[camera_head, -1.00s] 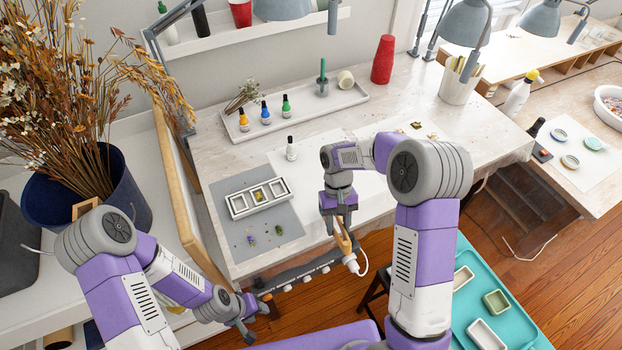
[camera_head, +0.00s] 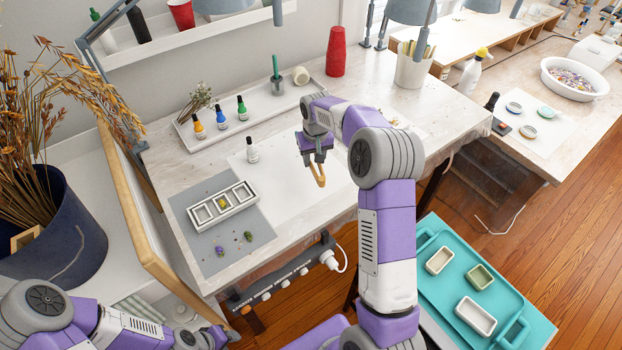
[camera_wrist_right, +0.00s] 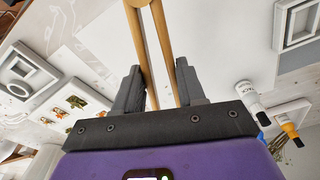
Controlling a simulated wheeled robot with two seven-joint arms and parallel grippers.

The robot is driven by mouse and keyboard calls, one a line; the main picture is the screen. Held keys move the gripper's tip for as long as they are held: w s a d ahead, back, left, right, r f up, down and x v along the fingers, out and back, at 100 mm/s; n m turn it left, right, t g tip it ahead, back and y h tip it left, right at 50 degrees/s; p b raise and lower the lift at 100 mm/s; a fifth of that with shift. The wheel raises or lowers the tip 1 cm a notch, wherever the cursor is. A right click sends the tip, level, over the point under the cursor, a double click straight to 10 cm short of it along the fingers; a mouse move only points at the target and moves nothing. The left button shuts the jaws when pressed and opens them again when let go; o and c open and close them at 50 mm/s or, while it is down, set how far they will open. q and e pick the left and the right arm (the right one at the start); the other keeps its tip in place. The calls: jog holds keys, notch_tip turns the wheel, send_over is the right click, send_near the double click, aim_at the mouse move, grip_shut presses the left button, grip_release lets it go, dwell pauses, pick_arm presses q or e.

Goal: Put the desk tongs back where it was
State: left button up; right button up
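The desk tongs (camera_head: 320,175), two slim wooden arms, hang from my right gripper (camera_head: 317,157) over the white sheet (camera_head: 285,170) on the desk. In the right wrist view the tongs (camera_wrist_right: 150,50) stand between the dark fingers of my right gripper (camera_wrist_right: 160,80), which are closed in on both arms. The tips run out of that view at the top. Whether they touch the sheet I cannot tell. My left gripper (camera_head: 218,337) is low at the bottom left, in front of the desk; its fingers are too unclear to read.
A grey mat (camera_head: 210,255) holds a white three-cavity mould (camera_head: 222,206). A dark-capped bottle (camera_head: 252,152) stands near the sheet. A white tray (camera_head: 300,97) with coloured bottles lies behind. A power strip (camera_head: 285,280) runs along the desk front. A teal tray (camera_head: 440,300) is lower right.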

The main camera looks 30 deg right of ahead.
aim_at(313, 182)
notch_tip(313, 182, down, 8)
jog(key=shift+f+b, duration=0.2)
jog(key=shift+b, duration=0.2)
jog(key=shift+f, duration=0.2)
jog(key=o, duration=0.5)
jog(key=shift+o, duration=0.2)
jog(key=shift+r, duration=0.15)
jog(key=shift+r, duration=0.35)
notch_tip(313, 182, up, 11)
jog(key=s+p, duration=0.1)
jog(key=shift+a+r, duration=0.2)
